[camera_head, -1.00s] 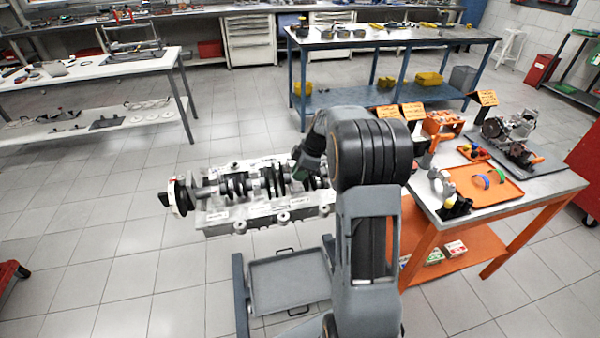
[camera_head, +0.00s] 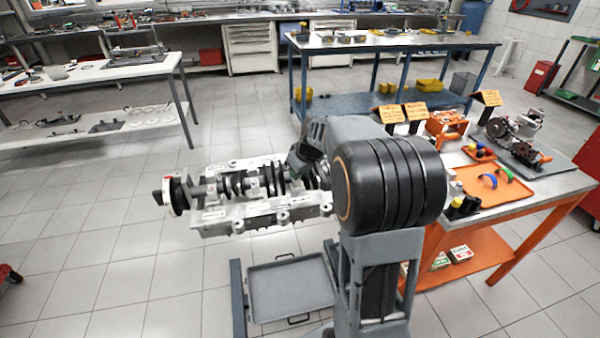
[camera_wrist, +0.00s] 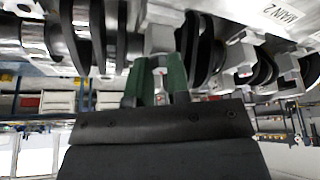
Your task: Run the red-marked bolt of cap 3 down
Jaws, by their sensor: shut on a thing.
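The engine block (camera_head: 250,219) lies with its crankshaft (camera_head: 238,184) uppermost, left of my arm. My gripper (camera_wrist: 157,68) is at the crankshaft in the wrist view, its two green fingers shut on a small pale metal part (camera_wrist: 159,71). I cannot tell whether this part is the bolt or the cap. In the head view the gripper is at the block's right end, mostly hidden by my arm. A label reading "MAIN 2" (camera_wrist: 281,13) shows at the upper right of the wrist view.
A grey tray (camera_head: 291,307) sits low in front of the block. To the right, an orange-framed bench (camera_head: 540,190) carries an orange tray (camera_head: 507,192), signs and engine parts. A blue bench (camera_head: 395,43) stands behind.

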